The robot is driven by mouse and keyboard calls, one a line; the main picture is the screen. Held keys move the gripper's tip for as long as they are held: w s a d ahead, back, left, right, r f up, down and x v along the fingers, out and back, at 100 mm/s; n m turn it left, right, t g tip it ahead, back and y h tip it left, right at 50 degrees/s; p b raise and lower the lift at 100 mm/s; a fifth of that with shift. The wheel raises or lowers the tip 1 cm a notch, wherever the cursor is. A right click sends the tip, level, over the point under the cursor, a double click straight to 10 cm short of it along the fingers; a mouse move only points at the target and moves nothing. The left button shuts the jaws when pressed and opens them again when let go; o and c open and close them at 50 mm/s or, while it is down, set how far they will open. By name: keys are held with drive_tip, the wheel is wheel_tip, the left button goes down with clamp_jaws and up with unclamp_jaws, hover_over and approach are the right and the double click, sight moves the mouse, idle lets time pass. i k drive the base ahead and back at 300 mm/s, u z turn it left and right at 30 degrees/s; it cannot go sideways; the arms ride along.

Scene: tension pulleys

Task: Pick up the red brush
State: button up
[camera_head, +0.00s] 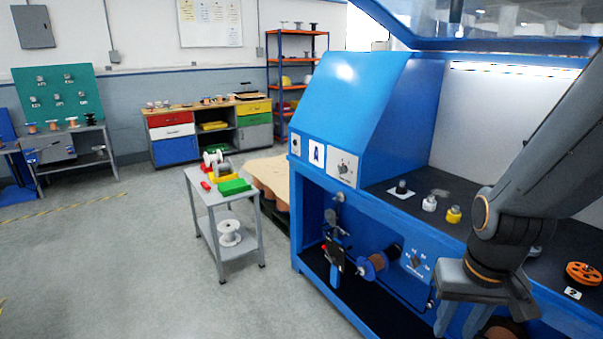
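A small red object (206,186) lies on the top of the grey cart (233,197), near its left front edge. It is too small to tell whether it is the red brush, and no other brush shows clearly. My gripper (481,318) hangs at the lower right, in front of the blue machine and far from the cart. Its two fingers point down and stand wide apart, with nothing seen between them. The fingertips are close to the bottom edge of the picture.
Coloured bins (235,186) and spools share the cart top; a white spool (230,232) sits on its lower shelf. The blue machine (350,95) fills the right side, with an orange pulley (583,273) on its dark bench. The floor left of the cart is clear.

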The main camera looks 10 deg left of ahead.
sight(205, 187)
drive_tip(key=u, duration=0.85)
drive_tip(key=i, duration=1.55)
drive_tip(key=u, duration=0.5)
drive_tip(key=i, duration=2.45)
drive_tip(key=z, duration=0.4)
